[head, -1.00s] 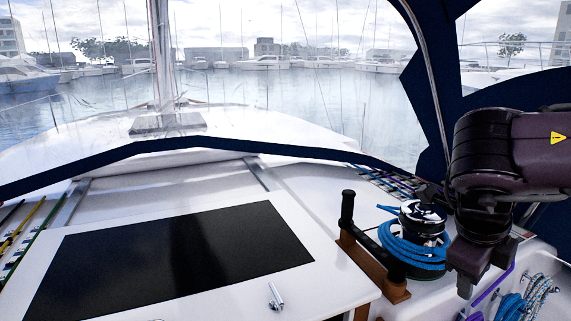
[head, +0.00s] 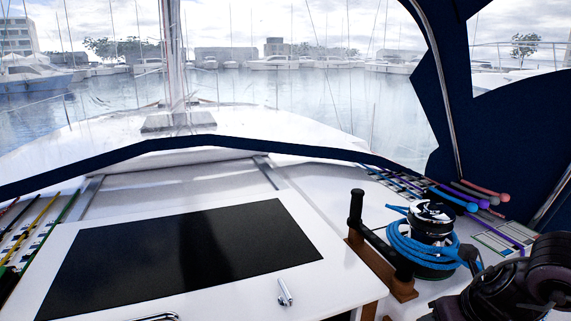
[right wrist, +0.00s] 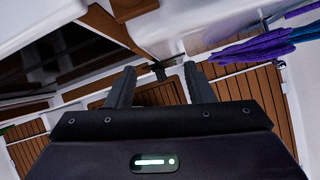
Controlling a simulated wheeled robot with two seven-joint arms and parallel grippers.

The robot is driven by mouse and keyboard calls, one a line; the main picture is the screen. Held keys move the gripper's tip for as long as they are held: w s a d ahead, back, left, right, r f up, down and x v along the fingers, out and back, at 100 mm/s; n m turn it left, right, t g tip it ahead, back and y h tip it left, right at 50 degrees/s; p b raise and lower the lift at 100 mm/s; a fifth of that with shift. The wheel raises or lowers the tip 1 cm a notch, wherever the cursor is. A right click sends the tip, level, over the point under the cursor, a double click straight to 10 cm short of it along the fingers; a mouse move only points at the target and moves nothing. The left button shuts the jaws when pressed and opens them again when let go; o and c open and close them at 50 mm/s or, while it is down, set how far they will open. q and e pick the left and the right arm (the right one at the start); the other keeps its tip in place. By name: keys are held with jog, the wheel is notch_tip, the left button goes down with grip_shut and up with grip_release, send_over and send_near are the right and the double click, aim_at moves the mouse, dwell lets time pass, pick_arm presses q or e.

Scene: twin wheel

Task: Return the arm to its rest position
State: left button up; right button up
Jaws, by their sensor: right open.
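My right arm (head: 515,285) shows at the lower right corner of the head view, below and to the right of the winch; its gripper is not clearly visible there. In the right wrist view my right gripper (right wrist: 161,88) has its two fingers apart with nothing between them. It points over a slatted wooden floor (right wrist: 255,92). The winch (head: 432,222), with blue rope (head: 420,250) wound around it, stands apart from the fingers. My left gripper is in neither view.
A black hatch panel (head: 190,255) lies in the white deck. Purple rope (right wrist: 250,50) hangs at the upper right of the wrist view.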

jog(key=s+a+f+m+t+h, duration=0.1)
jog(key=s+a+f+m+t, duration=0.15)
jog(key=f+m, duration=0.45)
jog(key=s+a+f+m+t, duration=0.1)
jog(key=a+f+m, duration=0.25)
jog(key=m, duration=0.85)
jog(key=s+a+f+m+g, duration=0.4)
jog(key=s+a+m+g, duration=0.3)
jog(key=s+m, duration=0.65)
notch_tip(320, 180, down, 29)
jog(key=m, duration=0.2)
jog(key=s+d+f+g, duration=0.1)
jog(key=s+d+f, duration=0.2)
jog(key=s+f, duration=1.6)
jog(key=shift+s+f+n+g, duration=0.15)
jog(key=shift+s+n+g, duration=0.2)
jog(key=shift+s, duration=0.25)
